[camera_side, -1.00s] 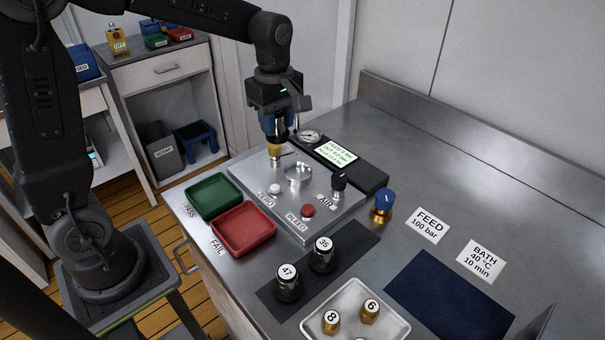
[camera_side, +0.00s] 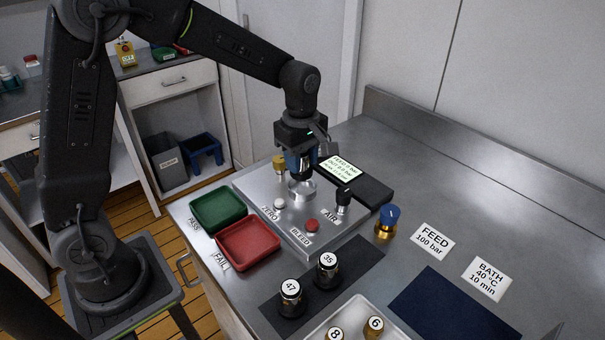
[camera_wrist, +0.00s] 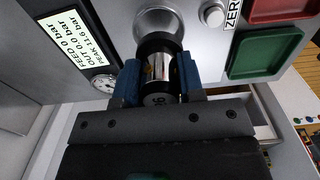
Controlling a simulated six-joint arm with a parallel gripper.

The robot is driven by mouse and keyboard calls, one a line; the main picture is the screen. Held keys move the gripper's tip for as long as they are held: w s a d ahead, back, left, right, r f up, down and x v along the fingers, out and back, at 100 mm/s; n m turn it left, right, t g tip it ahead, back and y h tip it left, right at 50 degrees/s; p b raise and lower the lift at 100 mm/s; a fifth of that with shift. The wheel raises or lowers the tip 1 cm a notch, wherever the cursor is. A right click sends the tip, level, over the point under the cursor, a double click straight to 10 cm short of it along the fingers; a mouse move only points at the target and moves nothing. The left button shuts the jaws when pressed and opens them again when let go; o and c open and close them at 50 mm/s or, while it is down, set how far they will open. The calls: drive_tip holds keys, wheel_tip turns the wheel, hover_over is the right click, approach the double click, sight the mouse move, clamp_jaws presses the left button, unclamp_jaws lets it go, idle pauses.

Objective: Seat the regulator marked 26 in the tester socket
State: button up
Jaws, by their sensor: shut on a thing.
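My gripper (camera_side: 299,168) is above the tester's round socket (camera_side: 302,191). In the wrist view my gripper (camera_wrist: 160,85) has its blue fingers shut on a regulator (camera_wrist: 160,70) with dark ends and a shiny metal middle. Its label is partly seen and upside down, and seems to read 26. The socket's metal ring (camera_wrist: 160,22) lies just beyond the regulator's far end. In the side view the fingers mostly hide the regulator. I cannot tell whether its end is inside the ring or just above it. The tester (camera_side: 265,205) is a grey metal block.
A brass fitting (camera_side: 279,164) stands behind the socket. The AIR knob (camera_side: 343,199), BLEED button (camera_side: 312,225) and ZERO button (camera_side: 280,203) are close by. Green (camera_side: 218,209) and red (camera_side: 249,243) trays lie left. Regulators 47 (camera_side: 290,297) and 35 (camera_side: 327,268) stand in front.

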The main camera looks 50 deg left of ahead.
sight(303, 174)
drive_tip(key=shift+w+d+f, duration=0.1)
drive_tip(key=shift+d+f, duration=0.05)
drive_tip(key=shift+f, duration=1.9)
drive_tip(key=shift+f, duration=0.15)
drive_tip(key=o, duration=1.1)
